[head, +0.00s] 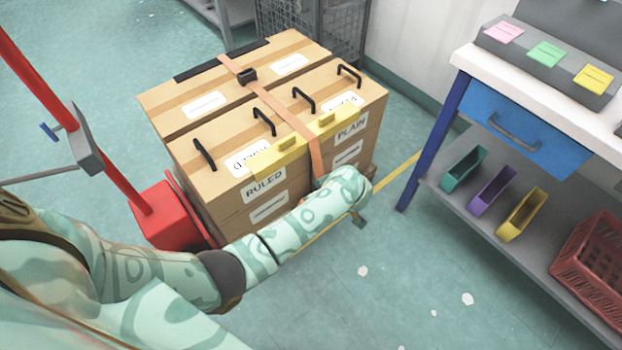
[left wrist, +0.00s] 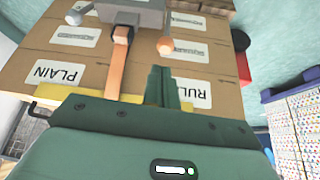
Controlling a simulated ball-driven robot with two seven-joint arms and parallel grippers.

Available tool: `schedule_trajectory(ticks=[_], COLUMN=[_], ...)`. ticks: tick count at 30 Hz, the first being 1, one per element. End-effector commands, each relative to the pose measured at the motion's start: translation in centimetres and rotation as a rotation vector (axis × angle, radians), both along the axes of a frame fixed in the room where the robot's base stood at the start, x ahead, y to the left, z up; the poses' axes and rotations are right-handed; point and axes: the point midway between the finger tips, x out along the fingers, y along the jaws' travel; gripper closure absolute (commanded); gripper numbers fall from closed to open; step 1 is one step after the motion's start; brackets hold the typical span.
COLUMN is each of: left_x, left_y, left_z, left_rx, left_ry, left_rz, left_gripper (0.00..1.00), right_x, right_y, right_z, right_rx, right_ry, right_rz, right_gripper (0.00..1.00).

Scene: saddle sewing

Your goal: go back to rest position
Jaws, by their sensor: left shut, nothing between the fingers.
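My left arm reaches in from the lower left of the head view to the front of the stacked cartons (head: 190,157). Its hand ends low by their front right side, and its fingers cannot be made out there. In the left wrist view my left gripper (left wrist: 161,82) is shut and empty in front of the cartons (left wrist: 207,68), which carry PLAIN and RULED labels. An orange strap (head: 284,116) runs over the stack, with a black buckle (head: 247,76) on top. In the wrist view the strap (left wrist: 118,65) hangs beside the fingers near a grey fitting (left wrist: 130,12). My right gripper is not in view.
A red pallet-truck-like thing (head: 165,215) stands left of the stack. A white-topped workbench (head: 480,75) with a blue drawer (head: 525,125), coloured bins and a red basket (head: 598,262) is at right. A wire cage (head: 340,30) stands behind.

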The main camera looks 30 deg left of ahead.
Motion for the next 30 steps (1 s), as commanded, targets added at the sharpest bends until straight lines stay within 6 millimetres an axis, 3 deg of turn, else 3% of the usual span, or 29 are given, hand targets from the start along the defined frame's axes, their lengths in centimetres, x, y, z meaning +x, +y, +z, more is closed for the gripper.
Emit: schedule_trajectory(ticks=[4,23,27,30], left_x=[0.1,0.2,1.1,2.6], left_y=[0.7,0.9,2.5,4.4], left_z=[0.8,0.8,1.9,5.0], left_rx=[0.008,0.013,0.099,0.242], left_ry=[-0.008,-0.012,-0.146,-0.394], left_rz=[0.008,0.007,-0.021,-0.102], left_gripper=[1.0,1.0,1.0,1.0], right_x=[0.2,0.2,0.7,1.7], right_y=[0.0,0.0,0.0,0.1], right_z=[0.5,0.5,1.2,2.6], right_rx=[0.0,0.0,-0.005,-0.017], right_ry=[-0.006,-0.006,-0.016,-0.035], right_rz=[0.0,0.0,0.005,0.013], right_gripper=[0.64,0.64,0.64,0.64])
